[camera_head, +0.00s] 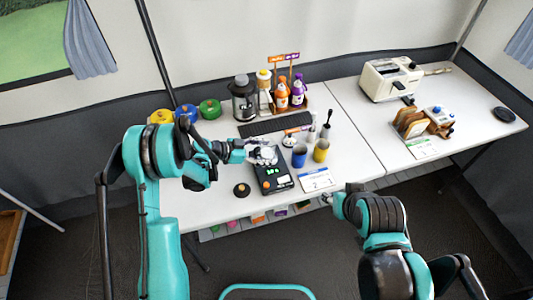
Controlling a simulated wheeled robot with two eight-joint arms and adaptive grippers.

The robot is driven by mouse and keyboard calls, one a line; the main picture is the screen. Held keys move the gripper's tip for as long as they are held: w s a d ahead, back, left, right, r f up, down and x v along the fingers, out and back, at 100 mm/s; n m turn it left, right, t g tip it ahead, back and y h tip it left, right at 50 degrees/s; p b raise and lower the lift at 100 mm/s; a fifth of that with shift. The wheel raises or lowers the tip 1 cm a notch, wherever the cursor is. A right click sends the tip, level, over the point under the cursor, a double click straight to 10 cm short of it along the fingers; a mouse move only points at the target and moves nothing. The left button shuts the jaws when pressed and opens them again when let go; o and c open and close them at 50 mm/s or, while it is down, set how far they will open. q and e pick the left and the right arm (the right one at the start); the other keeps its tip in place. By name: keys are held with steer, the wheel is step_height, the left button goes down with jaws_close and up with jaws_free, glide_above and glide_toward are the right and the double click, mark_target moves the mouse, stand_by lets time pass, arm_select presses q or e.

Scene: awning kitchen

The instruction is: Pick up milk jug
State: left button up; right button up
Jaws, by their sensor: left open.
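A small silvery-white vessel (263,156), which looks like the milk jug, is at the back part of a black box-shaped device (274,181) on the left table. It is too small to make out clearly. My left gripper (248,152) is at its left side, pointing right, with its jaws open. The fingers partly cover the vessel, and I cannot tell whether they touch it. My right gripper (332,200) is near the table's front edge, right of the device. Its fingers are too small to read.
Blue (299,156) and yellow (321,151) cups stand right of the device. A grinder-like machine (245,98) and a bottle rack (284,97) stand behind. A white card (317,180) lies in front. A toaster (390,79) is on the right table. The table's front left is mostly clear.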

mark_target(274, 144)
arm_select(q)
steer(key=shift+a, duration=0.1)
steer(key=shift+c, duration=0.6)
steer(key=c, duration=1.4)
steer(key=shift+o, duration=0.2)
steer(key=shift+r, duration=0.2)
steer(key=shift+r+p, duration=0.45)
steer(key=shift+r, duration=0.35)
step_height(274, 144, up, 3)
steer(key=shift+f+p, duration=0.2)
steer(key=shift+p, duration=0.4)
steer(key=s+d+r+p, duration=0.2)
steer(key=d+r, duration=0.4)
steer(key=d, duration=0.5)
steer(key=shift+s+d+r+p, duration=0.15)
steer(key=shift+s+r+p, duration=0.1)
steer(key=shift+p, duration=0.3)
